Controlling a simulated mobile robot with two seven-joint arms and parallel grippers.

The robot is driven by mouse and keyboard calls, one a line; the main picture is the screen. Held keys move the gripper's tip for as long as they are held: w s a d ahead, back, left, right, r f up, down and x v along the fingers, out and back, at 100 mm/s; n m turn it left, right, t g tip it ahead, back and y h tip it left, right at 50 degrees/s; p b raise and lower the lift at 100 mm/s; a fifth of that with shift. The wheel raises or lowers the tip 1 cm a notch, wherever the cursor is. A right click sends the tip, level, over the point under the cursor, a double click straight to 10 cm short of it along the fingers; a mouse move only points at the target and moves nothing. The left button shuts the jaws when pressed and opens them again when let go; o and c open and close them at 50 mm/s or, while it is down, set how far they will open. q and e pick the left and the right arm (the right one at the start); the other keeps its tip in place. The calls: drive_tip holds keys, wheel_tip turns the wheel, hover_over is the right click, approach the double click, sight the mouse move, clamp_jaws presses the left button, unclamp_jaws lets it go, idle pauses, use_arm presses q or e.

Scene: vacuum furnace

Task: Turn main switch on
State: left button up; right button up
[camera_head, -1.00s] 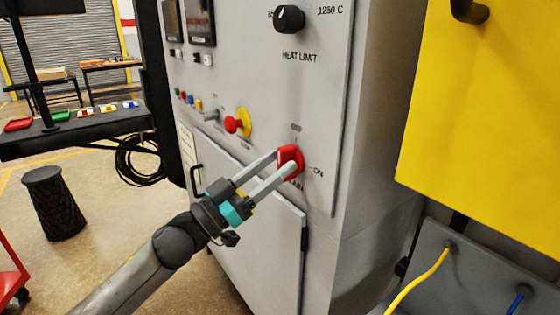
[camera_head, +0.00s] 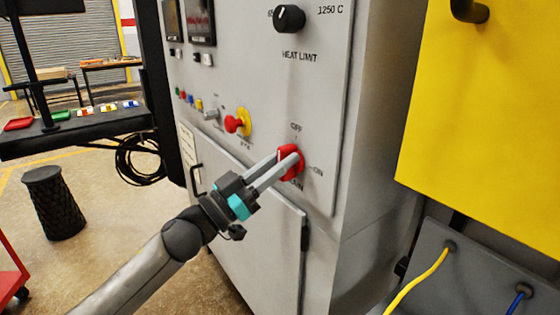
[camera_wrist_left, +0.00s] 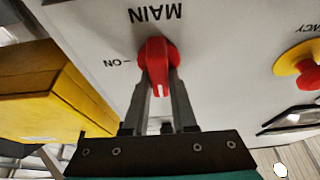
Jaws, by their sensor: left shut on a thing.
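The red main switch knob (camera_head: 293,167) is on the grey cabinet panel, with OFF printed above it and ON to its right. It also shows in the left wrist view (camera_wrist_left: 157,55), upside down, with MAIN above and ON to the left. The knob's white mark points down in that view, away from MAIN, which fits the OFF side. My left gripper (camera_head: 283,160) is shut on the knob, one finger on each side. The fingers partly hide the knob and the lettering below it in the head view. My right gripper is not in view.
A red and yellow emergency knob (camera_head: 237,122) sits up and left of the switch. The black heat limit dial (camera_head: 289,18) is above. A yellow cabinet (camera_head: 490,120) stands at right. A dark table (camera_head: 90,133) with coloured trays is at left.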

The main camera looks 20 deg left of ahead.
use_arm(q)
clamp_jaws()
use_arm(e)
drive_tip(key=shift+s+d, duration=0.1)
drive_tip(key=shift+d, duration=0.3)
